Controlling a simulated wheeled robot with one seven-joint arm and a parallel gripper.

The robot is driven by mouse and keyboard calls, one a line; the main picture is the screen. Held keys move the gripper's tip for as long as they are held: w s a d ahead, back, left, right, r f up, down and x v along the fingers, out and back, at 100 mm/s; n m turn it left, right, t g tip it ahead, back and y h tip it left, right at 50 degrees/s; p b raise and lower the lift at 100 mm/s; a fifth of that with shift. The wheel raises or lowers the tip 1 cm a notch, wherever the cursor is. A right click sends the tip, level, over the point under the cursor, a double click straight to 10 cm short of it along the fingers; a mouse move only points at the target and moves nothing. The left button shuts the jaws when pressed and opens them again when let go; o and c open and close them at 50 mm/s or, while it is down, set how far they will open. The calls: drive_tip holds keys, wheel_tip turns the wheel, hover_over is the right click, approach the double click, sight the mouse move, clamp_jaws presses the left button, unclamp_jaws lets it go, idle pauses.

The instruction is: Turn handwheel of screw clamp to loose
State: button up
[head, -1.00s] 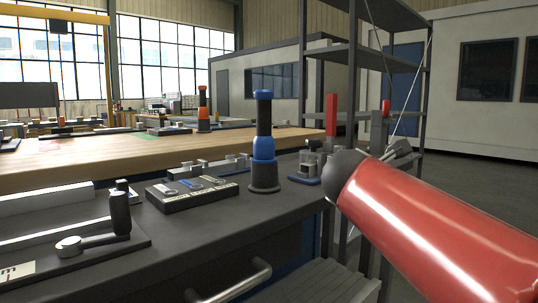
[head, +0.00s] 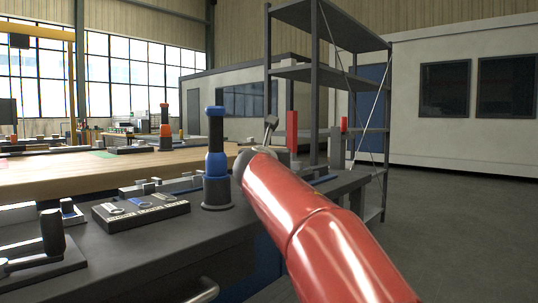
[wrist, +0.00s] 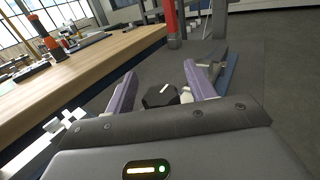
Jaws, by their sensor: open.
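In the wrist view, my gripper (wrist: 160,72) is open, with a purple finger on each side. A black faceted knob (wrist: 159,96) with a white mark on top shows between the fingers, nearer their bases in the picture. It may be the clamp's handwheel; I cannot tell for sure, nor whether the fingers touch it. A small pale part (wrist: 186,95) shows at its right. The clamp's body is not clearly visible. In the head view, my red arm hides the bench behind it, and the gripper's fingers cannot be made out.
A blue-and-black post (head: 215,158) and a dark box with small parts (head: 141,211) stand on the dark bench. A black-handled lever (head: 52,232) is at the left. A red upright (head: 291,130) and a tall metal shelf (head: 316,80) stand beyond my arm. Floor at right is clear.

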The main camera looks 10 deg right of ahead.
drive_tip(key=c, duration=1)
drive_tip(key=shift+r+n+y+p, duration=0.15)
drive_tip(key=shift+n+y+p, duration=0.15)
drive_tip(key=shift+y+p, duration=0.4)
drive_tip(key=shift+p, duration=0.1)
drive_tip(key=shift+a+n+t+y+p, duration=0.2)
drive_tip(key=shift+n+t+y+p, duration=0.3)
drive_tip(key=shift+n+y+p, duration=0.85)
drive_tip(key=shift+y, duration=0.65)
drive_tip(key=shift+a+n+y, duration=0.15)
drive_tip(key=shift+n+y, duration=0.3)
drive_tip(key=shift+y, duration=0.05)
